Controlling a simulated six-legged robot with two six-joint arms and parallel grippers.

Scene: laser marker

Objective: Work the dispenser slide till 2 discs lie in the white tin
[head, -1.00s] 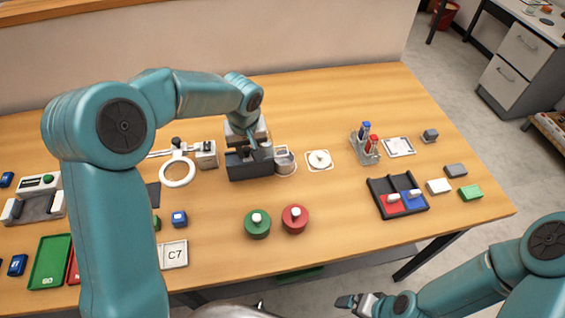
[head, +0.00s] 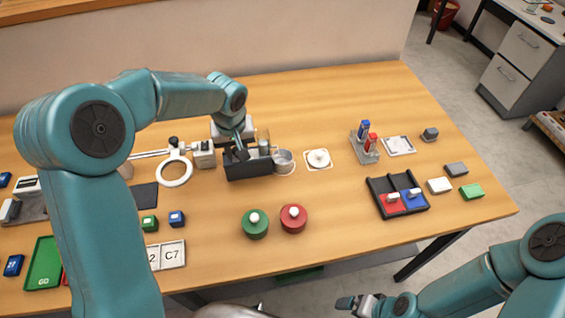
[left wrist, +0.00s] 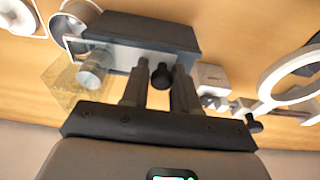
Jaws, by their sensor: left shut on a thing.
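The dispenser, a dark grey block (head: 250,169), stands at the back middle of the table. It also shows in the left wrist view (left wrist: 150,28). Its clear box (head: 263,138) holds a grey cylindrical stack (left wrist: 95,68). My left gripper (head: 243,153) is over the dispenser's left part, shut on the slide's black knob (left wrist: 161,76), which shows between the fingers in the left wrist view. The white tin (head: 284,161) stands at the dispenser's right end; I cannot make out discs inside. My right gripper (head: 347,302) is low at the front, off the table; its jaw opening is unclear.
A magnifier ring (head: 174,172) stands left of the dispenser. A white pad with a round knob (head: 318,159) lies right of the tin. Green (head: 255,224) and red (head: 293,219) round buttons stand in front. A divided dark tray (head: 398,196) is at right.

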